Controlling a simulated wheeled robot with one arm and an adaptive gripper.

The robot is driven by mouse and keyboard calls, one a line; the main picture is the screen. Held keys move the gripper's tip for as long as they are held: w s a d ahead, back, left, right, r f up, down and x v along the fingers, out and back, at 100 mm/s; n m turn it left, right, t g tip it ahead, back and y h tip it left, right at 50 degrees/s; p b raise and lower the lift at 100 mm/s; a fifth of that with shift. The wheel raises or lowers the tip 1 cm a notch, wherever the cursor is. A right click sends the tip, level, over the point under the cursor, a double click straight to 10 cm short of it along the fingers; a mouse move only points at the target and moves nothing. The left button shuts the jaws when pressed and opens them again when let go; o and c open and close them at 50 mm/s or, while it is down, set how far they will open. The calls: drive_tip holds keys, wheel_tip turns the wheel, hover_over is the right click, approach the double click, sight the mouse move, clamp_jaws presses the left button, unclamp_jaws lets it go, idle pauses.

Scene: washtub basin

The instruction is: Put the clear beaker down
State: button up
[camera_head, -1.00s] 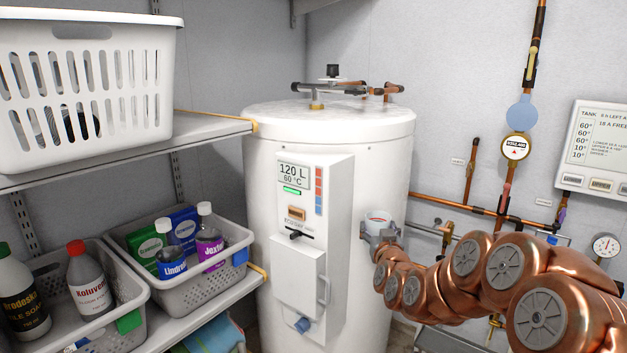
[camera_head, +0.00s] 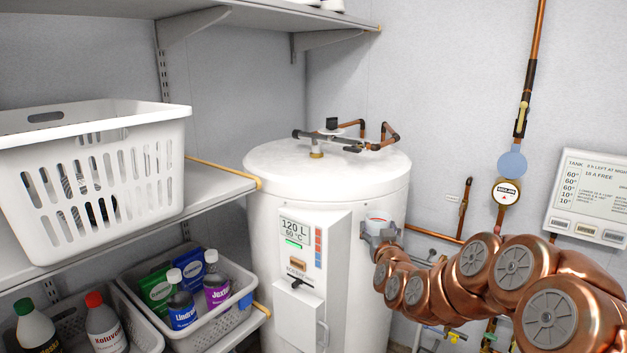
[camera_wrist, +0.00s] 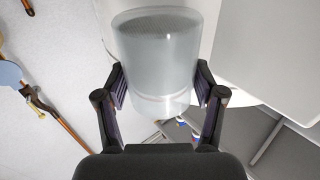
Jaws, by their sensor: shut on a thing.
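The clear beaker (camera_wrist: 157,65) is between the two fingers of my gripper (camera_wrist: 160,88) in the wrist view, with a pad against each side. Its wall is see-through and greyish. In the head view my gripper (camera_head: 381,232) is shut on the beaker (camera_head: 377,219) in front of the right side of the white water heater. Only the beaker's upper part shows there; the gripper hides the rest. The beaker is held up in the air, with no surface seen touching it.
A white water heater (camera_head: 275,200) stands in the middle, with pipes on its top. Shelves at left hold a white laundry basket (camera_head: 160,185) and a grey bin (camera_head: 233,318) of bottles and boxes. Copper pipes, a gauge (camera_head: 506,192) and a sign panel (camera_head: 590,195) are on the right wall.

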wheel_tip(320, 180, up, 2)
drive_tip(key=shift+p, duration=0.55)
